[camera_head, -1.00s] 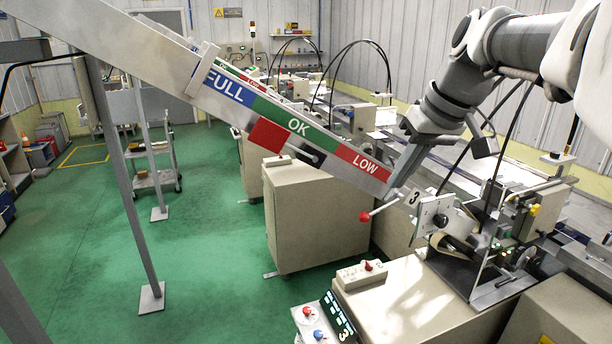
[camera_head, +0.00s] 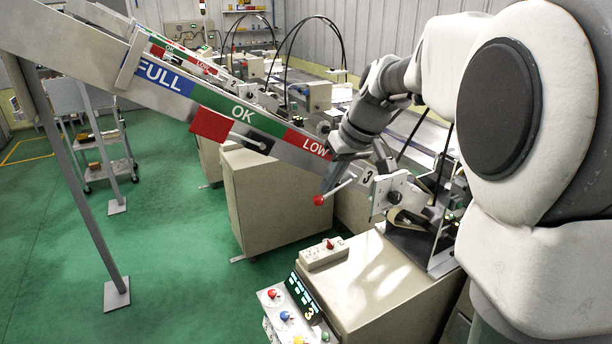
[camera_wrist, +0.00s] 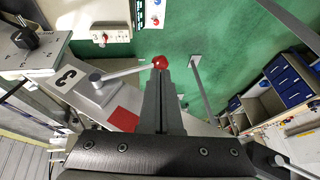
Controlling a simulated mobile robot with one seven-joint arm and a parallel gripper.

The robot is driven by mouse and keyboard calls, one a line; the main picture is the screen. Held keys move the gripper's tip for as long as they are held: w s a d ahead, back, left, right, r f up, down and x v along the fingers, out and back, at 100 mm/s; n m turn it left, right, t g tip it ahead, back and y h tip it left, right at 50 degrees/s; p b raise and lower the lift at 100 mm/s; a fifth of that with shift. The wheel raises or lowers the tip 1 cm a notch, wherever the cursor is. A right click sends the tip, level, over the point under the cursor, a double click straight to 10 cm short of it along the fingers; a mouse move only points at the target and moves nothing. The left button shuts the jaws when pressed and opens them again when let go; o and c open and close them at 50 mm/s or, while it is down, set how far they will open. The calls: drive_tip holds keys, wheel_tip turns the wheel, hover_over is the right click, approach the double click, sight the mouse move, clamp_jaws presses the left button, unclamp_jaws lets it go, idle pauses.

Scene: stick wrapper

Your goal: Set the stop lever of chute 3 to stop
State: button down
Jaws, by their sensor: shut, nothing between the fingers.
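The stop lever of chute 3 (camera_head: 338,189) is a thin metal rod with a red ball (camera_head: 318,200) at its end. It sits at the low end of the sloping chute (camera_head: 270,146), by the plate marked 3 (camera_head: 368,176), and points left and slightly down in the head view. In the wrist view the rod (camera_wrist: 125,72) runs right from its pivot to the red ball (camera_wrist: 160,62). My gripper (camera_wrist: 160,72) is shut and empty, with its tips right at the ball. Whether they touch is unclear. In the head view my gripper (camera_head: 326,191) is beside the ball and rod.
The chute carries FULL, OK and LOW bands and a red flag (camera_head: 210,125). Below is the beige machine (camera_head: 385,290) with a small switch box (camera_head: 324,253) and a control panel (camera_head: 290,318). Another chute (camera_head: 185,60) stands behind. Green floor is open at left.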

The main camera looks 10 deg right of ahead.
sight(322, 200)
drive_tip(key=shift+x, duration=1.15)
drive_tip(key=f+b, duration=0.1)
drive_tip(key=b, duration=0.1)
drive_tip(key=shift+f+b, duration=0.3)
drive_tip(key=shift+f, duration=0.05)
drive_tip(key=shift+s, duration=0.1)
drive_tip(key=shift+r, duration=0.1)
